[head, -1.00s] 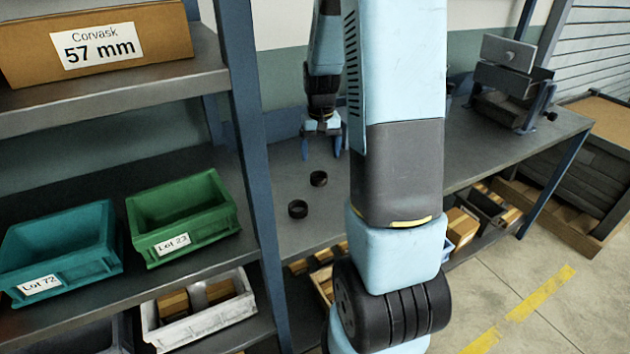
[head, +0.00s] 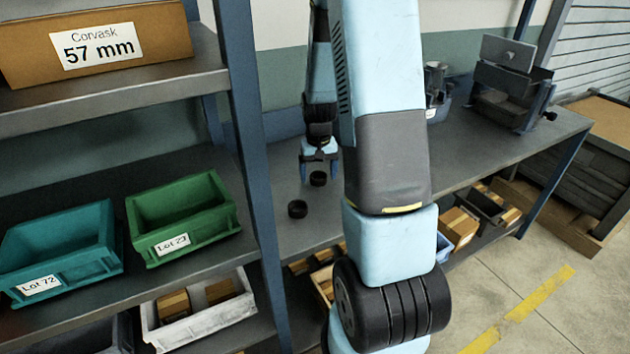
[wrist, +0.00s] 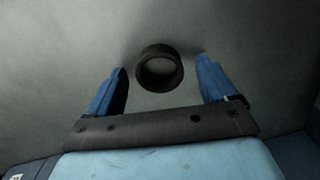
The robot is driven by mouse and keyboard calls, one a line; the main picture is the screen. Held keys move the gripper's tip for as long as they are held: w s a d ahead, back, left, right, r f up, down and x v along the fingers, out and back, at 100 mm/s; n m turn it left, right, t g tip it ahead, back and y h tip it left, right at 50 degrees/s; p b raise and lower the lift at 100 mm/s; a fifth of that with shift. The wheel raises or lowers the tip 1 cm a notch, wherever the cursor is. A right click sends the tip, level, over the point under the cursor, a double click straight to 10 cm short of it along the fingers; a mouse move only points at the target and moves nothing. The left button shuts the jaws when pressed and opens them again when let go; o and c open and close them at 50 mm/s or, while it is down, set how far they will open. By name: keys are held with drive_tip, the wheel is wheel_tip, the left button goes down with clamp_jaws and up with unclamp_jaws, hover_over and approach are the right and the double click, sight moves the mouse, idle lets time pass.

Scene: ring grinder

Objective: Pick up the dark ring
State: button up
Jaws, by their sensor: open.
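Two dark rings lie on the grey bench top in the head view. The nearer one (head: 297,209) lies to the front left, and the farther one (head: 318,179) lies close to my gripper (head: 319,176). In the wrist view one dark ring (wrist: 160,68) shows between and slightly beyond the tips of my gripper's blue fingers (wrist: 162,74). The fingers stand apart on either side of it, and I see a gap to each finger. My gripper is open and empty. Its exact height above the bench is hard to tell.
A blue shelf post (head: 250,150) stands left of the bench (head: 295,240). The shelf holds a green bin (head: 183,240), a teal bin (head: 90,262) and a cardboard box (head: 20,55). A metal device (head: 508,85) stands on the bench's right end. Bench top around the rings is clear.

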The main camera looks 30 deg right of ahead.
drive_tip(key=shift+c, duration=0.5)
drive_tip(key=c, duration=1.1)
